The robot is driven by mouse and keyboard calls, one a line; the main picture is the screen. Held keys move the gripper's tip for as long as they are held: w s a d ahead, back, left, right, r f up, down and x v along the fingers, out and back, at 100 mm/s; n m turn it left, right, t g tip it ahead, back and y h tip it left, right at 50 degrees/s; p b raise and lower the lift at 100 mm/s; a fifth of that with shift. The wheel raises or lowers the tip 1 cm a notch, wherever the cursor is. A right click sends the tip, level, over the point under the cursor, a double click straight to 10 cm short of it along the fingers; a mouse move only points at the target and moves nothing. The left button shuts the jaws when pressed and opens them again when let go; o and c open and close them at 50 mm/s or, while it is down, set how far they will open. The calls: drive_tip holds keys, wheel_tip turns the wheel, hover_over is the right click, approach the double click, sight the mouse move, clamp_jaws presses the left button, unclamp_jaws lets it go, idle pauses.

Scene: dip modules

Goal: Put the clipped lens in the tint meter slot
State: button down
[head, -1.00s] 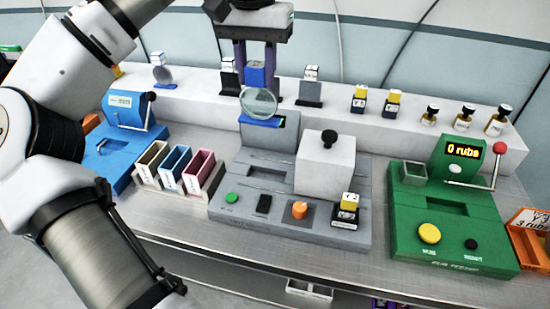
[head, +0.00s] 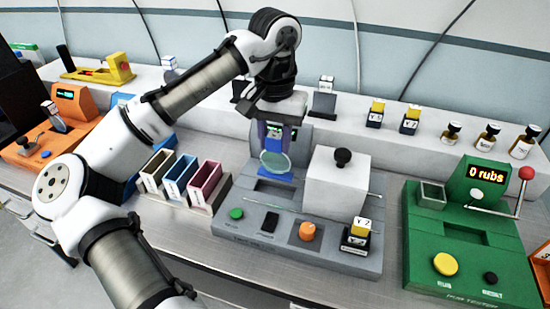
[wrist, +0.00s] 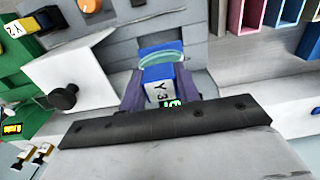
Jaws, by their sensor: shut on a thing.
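My gripper (head: 281,126) is shut on the blue clip (head: 273,143), with the round clear lens (head: 274,162) below it. In the wrist view the clip (wrist: 157,74) shows a white label reading Y 3, and the lens (wrist: 162,55) lies beyond it, seen nearly edge-on. The tint meter is the grey machine (head: 330,255) with a green button, an orange knob and a dark recessed slot (head: 272,188). The lens hangs above and behind this slot in the head view; whether it touches anything is unclear. My gripper covers most of the meter's back panel.
A white block (head: 338,182) with a black knob stands on the meter, close right of the lens. A yellow-topped block (head: 357,234) sits at its front right. Cream, blue and pink bins (head: 180,178) stand left. A green rub tester (head: 470,240) stands right.

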sight(275, 174)
drive_tip(key=shift+f+p, duration=0.3)
drive_tip(key=shift+f, duration=2.6)
drive_tip(key=shift+f, duration=0.2)
drive_tip(key=c, duration=1)
unclamp_jaws()
drive_tip(key=shift+r, duration=0.15)
wheel_tip(275, 174, up, 12)
drive_tip(key=shift+r+b, duration=0.1)
drive_tip(key=shift+b, duration=0.7)
